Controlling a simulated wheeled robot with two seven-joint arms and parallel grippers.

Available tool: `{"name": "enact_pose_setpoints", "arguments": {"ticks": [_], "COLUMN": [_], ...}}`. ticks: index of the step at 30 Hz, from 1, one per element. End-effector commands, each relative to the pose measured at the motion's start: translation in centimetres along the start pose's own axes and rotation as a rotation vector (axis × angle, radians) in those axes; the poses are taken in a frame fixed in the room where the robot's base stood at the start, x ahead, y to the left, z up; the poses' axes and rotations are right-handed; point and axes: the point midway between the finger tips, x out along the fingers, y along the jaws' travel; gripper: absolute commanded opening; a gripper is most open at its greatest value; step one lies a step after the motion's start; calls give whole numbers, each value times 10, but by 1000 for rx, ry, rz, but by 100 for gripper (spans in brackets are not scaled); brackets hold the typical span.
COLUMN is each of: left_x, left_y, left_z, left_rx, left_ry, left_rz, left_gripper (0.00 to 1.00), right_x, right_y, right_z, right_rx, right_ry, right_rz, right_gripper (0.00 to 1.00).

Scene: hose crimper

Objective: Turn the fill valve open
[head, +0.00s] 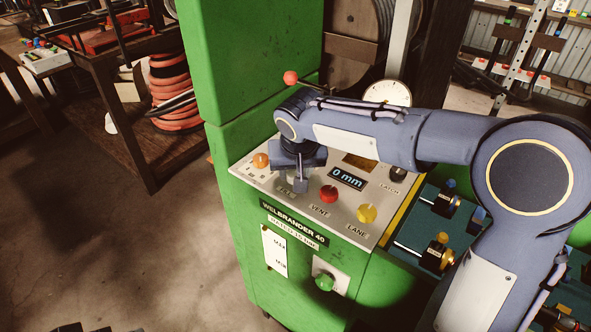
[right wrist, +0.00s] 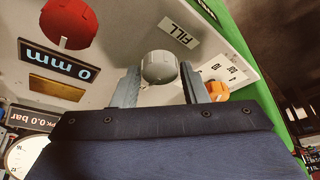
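The fill valve is a grey ribbed knob (right wrist: 160,67) beside the FILL label in the right wrist view. My right gripper (right wrist: 160,75) has one finger on each side of it, and both fingertips appear to touch its sides. In the head view my right gripper (head: 299,180) points down at the panel's left part, and it hides the knob there. How far the valve is turned cannot be read. My left gripper does not show clearly.
The sloped panel (head: 365,240) of the green machine carries a red vent knob (head: 328,194), a yellow knob (head: 366,213) and an orange knob (head: 261,160). The display (head: 347,179) reads 0 mm. A round gauge (head: 388,93) stands behind. A green button (head: 325,281) is on the front.

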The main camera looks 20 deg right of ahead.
Motion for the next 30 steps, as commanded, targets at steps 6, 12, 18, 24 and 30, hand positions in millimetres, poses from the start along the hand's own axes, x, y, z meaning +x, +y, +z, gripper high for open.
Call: {"name": "enact_pose_setpoints", "arguments": {"ticks": [6, 12, 18, 24, 30], "left_x": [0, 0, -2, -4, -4], "left_y": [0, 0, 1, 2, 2], "left_z": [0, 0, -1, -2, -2], "left_rx": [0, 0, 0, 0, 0], "left_ry": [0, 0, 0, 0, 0], "left_rz": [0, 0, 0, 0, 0], "left_gripper": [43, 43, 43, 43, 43], "right_x": [0, -2, -28, -62, -77], "right_y": [0, 0, -1, -1, 0], "right_z": [0, 0, -1, -1, 0], "right_rx": [-1, -2, -2, -2, -1], "right_ry": [0, 1, 5, 4, 0], "right_rz": [0, -1, -4, -2, 0], "right_gripper": [56, 56, 56, 56, 56]}}
